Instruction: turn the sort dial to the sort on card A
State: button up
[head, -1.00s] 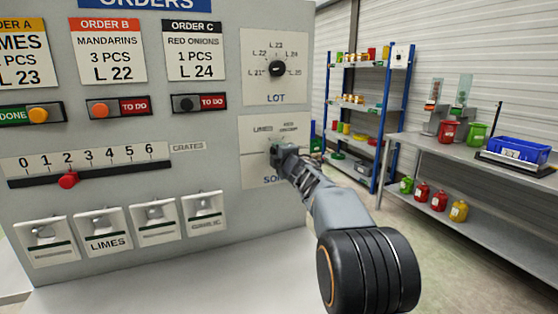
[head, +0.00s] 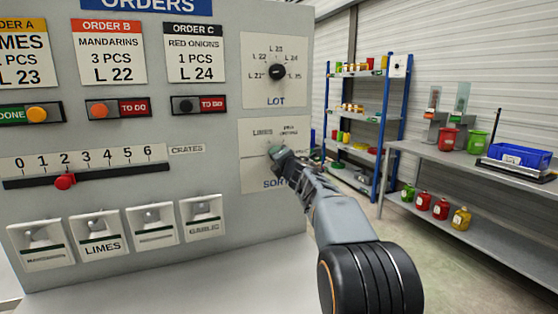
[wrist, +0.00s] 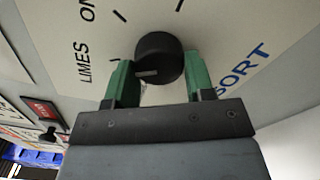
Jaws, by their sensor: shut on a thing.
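The sort dial (wrist: 158,55) is a black round knob on a pale panel, with LIMES and another partly cut label around it in the wrist view. A light line on its face points to the lower left, roughly toward the LIMES side. My gripper (wrist: 160,72) is shut on the knob, one green finger on each side. In the head view my gripper (head: 279,157) covers the knob, below LIMES and a blurred label. Card A (head: 22,55) is cut by the left edge; it reads "MES", "PCS" and L 23.
The lot dial (head: 277,72) is above on the same board. Cards B (head: 112,65) and C (head: 195,62), switches, a red crates slider (head: 65,181) and several tilted name plates lie to the left. A blue-posted shelf (head: 378,130) and a bench (head: 470,175) stand at right.

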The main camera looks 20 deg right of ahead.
dwell(0.3)
jog(key=o, duration=0.9)
jog(key=shift+s, duration=0.1)
jog(key=s+b, duration=0.1)
jog(key=s, duration=1.2)
jog(key=shift+s, duration=0.3)
